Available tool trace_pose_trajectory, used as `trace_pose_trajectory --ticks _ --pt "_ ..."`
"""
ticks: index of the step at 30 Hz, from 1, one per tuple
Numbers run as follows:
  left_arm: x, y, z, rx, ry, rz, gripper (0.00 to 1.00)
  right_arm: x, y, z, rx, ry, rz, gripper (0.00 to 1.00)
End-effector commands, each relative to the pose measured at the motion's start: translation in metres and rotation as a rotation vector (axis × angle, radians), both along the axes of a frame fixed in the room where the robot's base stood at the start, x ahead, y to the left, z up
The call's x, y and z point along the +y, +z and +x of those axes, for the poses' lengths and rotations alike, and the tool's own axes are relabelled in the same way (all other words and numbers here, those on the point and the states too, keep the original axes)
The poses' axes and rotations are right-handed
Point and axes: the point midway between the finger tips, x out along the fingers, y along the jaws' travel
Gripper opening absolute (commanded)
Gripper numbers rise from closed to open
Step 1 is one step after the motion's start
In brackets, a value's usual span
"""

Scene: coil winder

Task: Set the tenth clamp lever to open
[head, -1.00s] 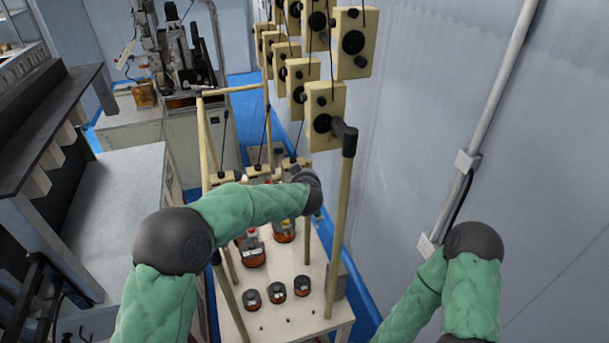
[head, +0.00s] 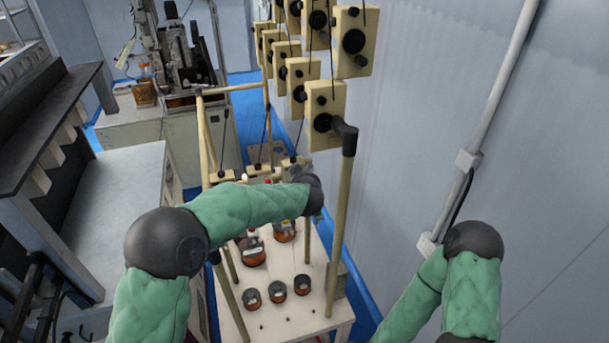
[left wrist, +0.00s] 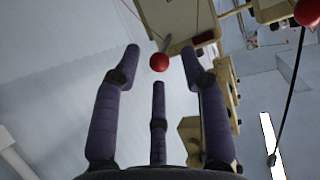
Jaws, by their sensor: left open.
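In the left wrist view my left gripper (left wrist: 160,68) has its three dark fingers spread, open and empty. A red ball knob (left wrist: 159,62) on a short lever shows between the fingertips, below a cream box (left wrist: 180,18); whether any finger touches it I cannot tell. A second red knob (left wrist: 306,12) is at the upper right. Which one is the tenth clamp lever I cannot tell. In the head view my left arm reaches over the winder table (head: 300,325), its wrist hiding the gripper and nearby levers. My right gripper is outside both views.
Cream tensioner boxes (head: 326,112) hang in rows above the table, near an upright post (head: 340,225). Several spools (head: 276,291) stand on the table. A grey bench (head: 115,200) is at left, a machine (head: 180,60) behind. A wall with a conduit (head: 490,100) bounds the right.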

Motion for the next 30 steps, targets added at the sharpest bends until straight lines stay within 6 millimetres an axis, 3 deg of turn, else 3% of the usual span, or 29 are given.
trace_pose_trajectory --ticks 9,15,21,30 --pt "-0.002 0.029 -0.055 -0.002 -0.002 -0.001 0.43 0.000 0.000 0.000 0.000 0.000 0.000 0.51" --pt "-0.002 0.043 -0.081 -0.002 -0.002 -0.001 0.43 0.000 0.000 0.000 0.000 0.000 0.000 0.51" --pt "-0.002 0.048 -0.092 -0.001 0.000 0.000 0.43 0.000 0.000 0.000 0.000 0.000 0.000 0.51" --pt "-0.002 0.048 -0.093 -0.001 0.000 0.000 0.43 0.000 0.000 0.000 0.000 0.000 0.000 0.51"
